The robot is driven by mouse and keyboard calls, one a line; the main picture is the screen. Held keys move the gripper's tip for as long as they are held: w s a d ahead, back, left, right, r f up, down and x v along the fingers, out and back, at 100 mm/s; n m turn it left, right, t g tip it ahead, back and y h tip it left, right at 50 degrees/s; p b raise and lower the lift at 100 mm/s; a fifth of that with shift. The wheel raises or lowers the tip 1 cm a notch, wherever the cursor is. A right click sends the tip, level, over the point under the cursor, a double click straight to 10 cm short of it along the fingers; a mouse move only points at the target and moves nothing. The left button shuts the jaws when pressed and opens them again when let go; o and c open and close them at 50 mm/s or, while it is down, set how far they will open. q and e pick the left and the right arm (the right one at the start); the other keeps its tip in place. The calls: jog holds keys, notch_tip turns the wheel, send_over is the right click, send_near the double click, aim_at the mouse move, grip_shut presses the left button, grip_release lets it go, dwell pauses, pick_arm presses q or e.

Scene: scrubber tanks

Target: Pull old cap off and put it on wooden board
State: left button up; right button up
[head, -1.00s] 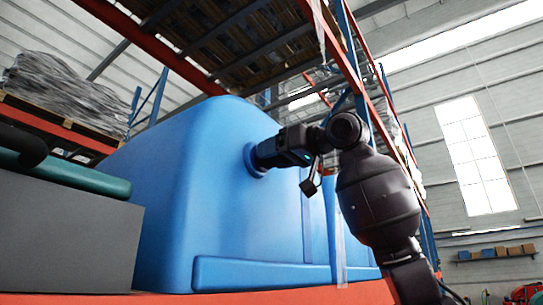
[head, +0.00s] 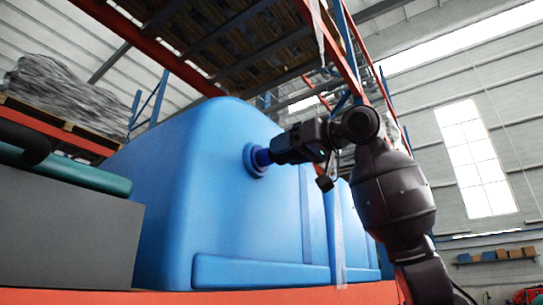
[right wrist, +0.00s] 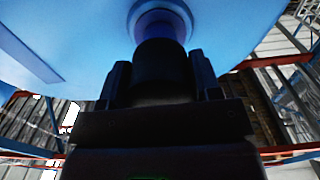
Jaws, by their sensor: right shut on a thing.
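A large blue tank (head: 225,190) has a round port (head: 252,160) on its side facing right. My right gripper (head: 278,153) is in front of this port, in line with it. In the right wrist view its two fingers (right wrist: 162,85) are shut on a dark, cylinder-shaped cap (right wrist: 162,62). A dark blue round part (head: 263,158) shows between the port and the gripper. It also shows in the right wrist view (right wrist: 160,24), beyond the cap. I cannot tell whether the cap still touches the port. The wooden board and my left gripper are not in view.
The tank stands on an orange rack beam (head: 270,296). A grey block (head: 70,240) with a teal tube (head: 75,177) above it is at the left. A blue rack upright (head: 352,50) rises behind my right arm. Open space lies to the right.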

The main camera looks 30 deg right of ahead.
jog(key=shift+s+d, duration=0.15)
jog(key=shift+s, duration=0.25)
jog(key=shift+s, duration=0.1)
jog(key=shift+s+d, duration=0.2)
jog(key=shift+s, duration=0.1)
jog(key=shift+s, duration=0.1)
jog(key=b+v, duration=0.2)
jog(key=v, duration=2)
dwell(0.3)
dwell(0.6)
